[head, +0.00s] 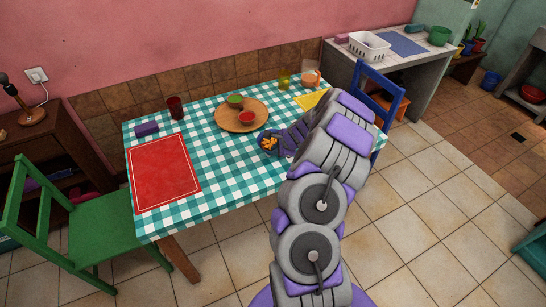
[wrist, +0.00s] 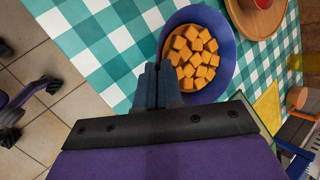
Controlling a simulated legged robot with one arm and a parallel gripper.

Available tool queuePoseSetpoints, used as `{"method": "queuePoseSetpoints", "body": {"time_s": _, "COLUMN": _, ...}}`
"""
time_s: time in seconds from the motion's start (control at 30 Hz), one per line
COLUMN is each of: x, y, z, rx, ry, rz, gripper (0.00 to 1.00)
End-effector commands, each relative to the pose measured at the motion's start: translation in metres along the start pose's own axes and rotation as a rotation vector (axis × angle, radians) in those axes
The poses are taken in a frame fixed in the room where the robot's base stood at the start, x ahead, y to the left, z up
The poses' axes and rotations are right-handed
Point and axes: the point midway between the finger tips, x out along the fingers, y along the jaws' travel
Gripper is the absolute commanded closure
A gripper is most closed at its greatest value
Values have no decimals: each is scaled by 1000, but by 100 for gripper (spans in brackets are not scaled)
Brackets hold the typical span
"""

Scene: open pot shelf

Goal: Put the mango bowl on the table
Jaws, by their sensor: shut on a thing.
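The mango bowl is a dark blue bowl (wrist: 226,45) holding several orange mango cubes (wrist: 190,58). In the head view the mango cubes (head: 269,143) show over the near middle of the table (head: 214,160), which has a green-and-white checked cloth. My gripper (wrist: 158,82) is shut on the bowl's near rim in the wrist view. In the head view my gripper (head: 281,144) is at the bowl's right side. The bowl looks about level. I cannot tell whether its base touches the cloth. My gripper hides part of the bowl.
A round wooden board (head: 228,122) with a green bowl (head: 235,101) and a red bowl (head: 246,118) is behind the mango bowl. A red placemat (head: 164,172) lies at left. A green chair (head: 95,225) and a blue chair (head: 375,92) flank the table. Cloth left of the mango bowl is clear.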

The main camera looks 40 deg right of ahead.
Motion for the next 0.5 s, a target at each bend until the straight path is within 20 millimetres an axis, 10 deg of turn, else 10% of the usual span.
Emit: {"method": "queuePoseSetpoints", "body": {"time_s": 0.5, "x": 37, "y": 14, "z": 0, "rx": -1, "ry": 1, "rz": 0, "gripper": 100}}
